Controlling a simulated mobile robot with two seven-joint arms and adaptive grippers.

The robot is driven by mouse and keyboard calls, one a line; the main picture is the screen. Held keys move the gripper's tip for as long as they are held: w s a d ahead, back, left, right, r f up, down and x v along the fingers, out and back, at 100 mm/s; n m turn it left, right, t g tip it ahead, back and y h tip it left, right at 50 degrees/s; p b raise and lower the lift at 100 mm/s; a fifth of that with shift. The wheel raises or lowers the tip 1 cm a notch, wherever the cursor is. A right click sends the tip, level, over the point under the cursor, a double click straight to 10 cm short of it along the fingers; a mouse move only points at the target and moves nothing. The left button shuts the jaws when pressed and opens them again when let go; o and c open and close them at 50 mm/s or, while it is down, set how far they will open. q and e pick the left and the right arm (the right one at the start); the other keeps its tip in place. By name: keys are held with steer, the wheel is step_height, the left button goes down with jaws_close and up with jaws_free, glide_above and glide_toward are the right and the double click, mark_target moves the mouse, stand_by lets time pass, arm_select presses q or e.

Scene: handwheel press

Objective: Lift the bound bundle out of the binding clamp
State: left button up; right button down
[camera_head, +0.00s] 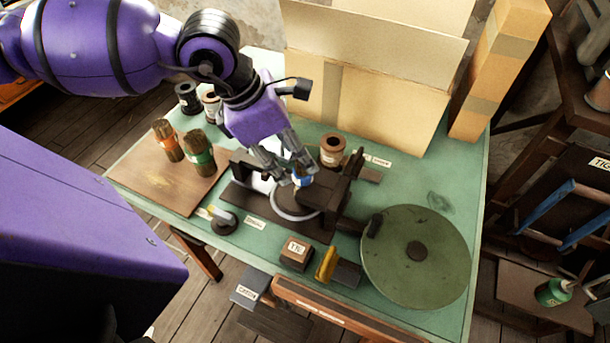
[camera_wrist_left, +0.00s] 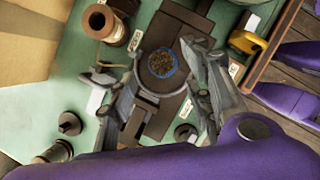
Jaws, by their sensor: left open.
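The bound bundle (camera_wrist_left: 162,64) shows end-on in the left wrist view, with brown strands and a blue band around it. In the head view only a bit of its blue band (camera_head: 302,181) shows between my fingers. It stands in the dark binding clamp (camera_head: 340,193), which also shows in the left wrist view (camera_wrist_left: 176,30). My left gripper (camera_head: 287,163) is open above the clamp, its fingers on either side of the bundle. I cannot tell whether they touch it. My right gripper is not in view.
A large green handwheel (camera_head: 420,280) is at the clamp's right. Orange-banded (camera_head: 167,141) and green-banded (camera_head: 199,154) bundles stand on a brown board (camera_head: 150,183) at the left. A brown spool (camera_head: 332,149) is behind the clamp. Cardboard (camera_head: 390,105) closes off the back.

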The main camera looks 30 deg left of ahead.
mark_target(298, 164)
arm_select(q)
steer(key=x, duration=0.3)
steer(key=shift+w+d+f, duration=0.1)
steer(key=shift+w+f, duration=0.1)
steer(key=shift+f, duration=0.15)
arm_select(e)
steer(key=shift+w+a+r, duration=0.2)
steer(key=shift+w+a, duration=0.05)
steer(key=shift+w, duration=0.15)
arm_select(q)
jaws_close()
